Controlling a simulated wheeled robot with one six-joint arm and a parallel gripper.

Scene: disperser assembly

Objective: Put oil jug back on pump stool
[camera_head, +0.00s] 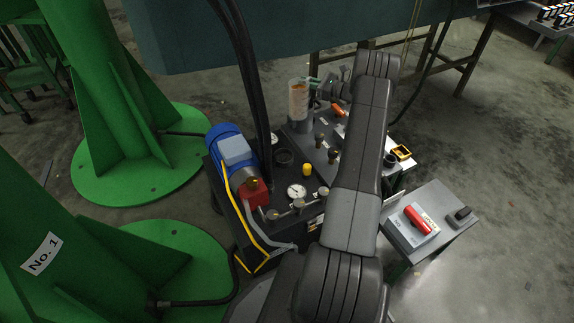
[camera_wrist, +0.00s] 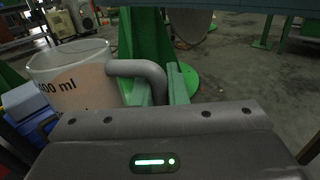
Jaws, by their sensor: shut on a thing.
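The oil jug (camera_head: 298,98) is a clear cup with a peach-brown content. In the wrist view the jug (camera_wrist: 75,80) shows "ml" print and a grey curved handle on its right. My gripper (camera_head: 315,81) reaches it from the right, and its green fingers are shut on the handle in the wrist view (camera_wrist: 160,92).
A blue motor (camera_head: 231,150), gauges and valves crowd the pump unit. A small grey table (camera_head: 455,212) with a red-handled box (camera_head: 413,228) stands at right. Green columns (camera_head: 95,110) stand at left. A large dark teal beam (camera_head: 270,30) hangs behind. Black hoses rise near the jug.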

